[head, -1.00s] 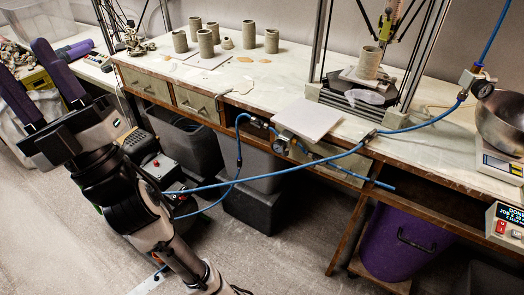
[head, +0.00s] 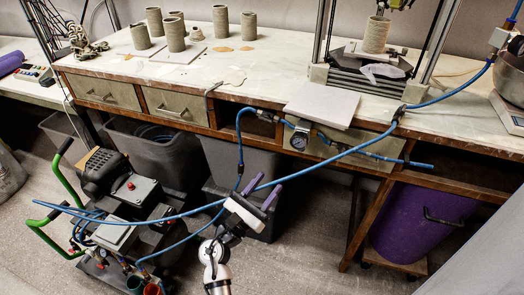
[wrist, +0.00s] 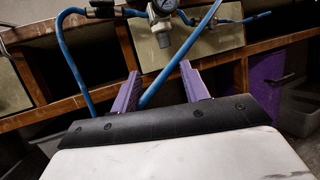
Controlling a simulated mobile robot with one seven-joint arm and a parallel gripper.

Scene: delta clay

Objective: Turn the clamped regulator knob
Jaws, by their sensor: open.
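The regulator with its round gauge (head: 298,141) is fixed at the bench's front edge, under a pale board. In the wrist view the gauge (wrist: 165,6) is cut by the top edge, and a pale knob-like part (wrist: 163,38) hangs below it. My gripper (head: 265,189) is open and empty, with purple fingers. It is in front of the bench, below and left of the regulator. In the wrist view my gripper's fingers (wrist: 160,70) point toward the bench, with the regulator beyond and above their tips. The clamp itself is not clear.
A blue hose (head: 330,157) crosses in front of the bench, and it shows between my fingers in the wrist view (wrist: 172,70). A compressor cart with green handles (head: 120,205) stands at left. Grey bins (head: 245,160) and a purple bin (head: 420,222) are under the bench (head: 270,75).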

